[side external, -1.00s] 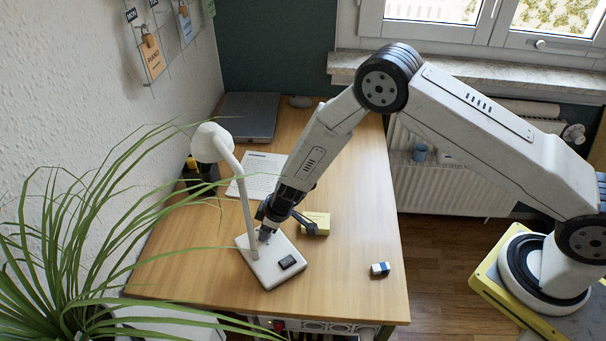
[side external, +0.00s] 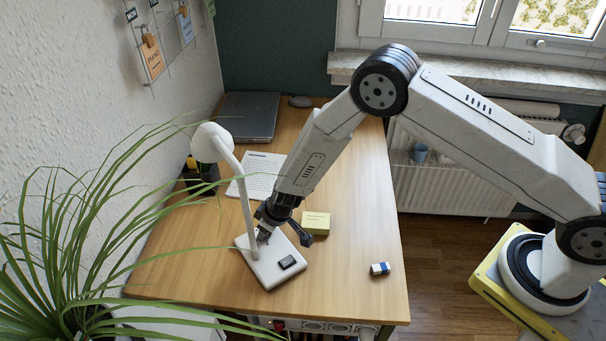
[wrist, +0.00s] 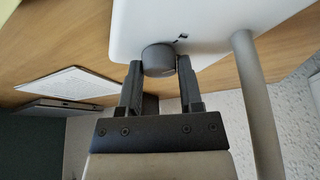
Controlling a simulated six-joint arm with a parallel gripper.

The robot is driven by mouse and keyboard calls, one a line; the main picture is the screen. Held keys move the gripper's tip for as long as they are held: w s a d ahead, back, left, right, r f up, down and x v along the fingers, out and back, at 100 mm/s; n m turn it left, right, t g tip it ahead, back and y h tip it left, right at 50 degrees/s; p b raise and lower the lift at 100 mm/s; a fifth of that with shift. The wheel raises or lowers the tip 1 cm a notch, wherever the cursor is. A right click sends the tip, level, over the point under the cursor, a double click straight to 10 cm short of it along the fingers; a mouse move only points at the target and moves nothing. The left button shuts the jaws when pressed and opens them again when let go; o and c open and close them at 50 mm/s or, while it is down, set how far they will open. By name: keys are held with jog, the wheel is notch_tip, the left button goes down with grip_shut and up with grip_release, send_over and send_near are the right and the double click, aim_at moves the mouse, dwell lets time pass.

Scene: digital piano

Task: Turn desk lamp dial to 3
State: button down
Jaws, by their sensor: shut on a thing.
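The white desk lamp stands on the desk, with its flat base (side external: 280,270) near the front and its head (side external: 212,143) above. A round grey dial (wrist: 158,60) sits on the lamp base in the wrist view, with a small dark mark on the base beside it. My gripper (wrist: 160,75) has its two fingers on either side of the dial and is shut on it. In the side view my gripper (side external: 264,236) reaches down to the base beside the lamp stem and hides the dial. I cannot read the dial's setting.
A yellow note block (side external: 316,223) lies close to my gripper, and a blue-and-white eraser (side external: 380,268) lies at right. A printed sheet (side external: 262,172) and a closed laptop (side external: 250,115) lie behind. Plant leaves (side external: 75,240) overhang the left.

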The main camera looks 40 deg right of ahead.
jog(key=shift+c, duration=1.3)
grip_release()
jog(key=shift+r, duration=0.15)
jog(key=v, duration=0.7)
jog(key=shift+r, duration=0.25)
jog(key=shift+s, duration=0.1)
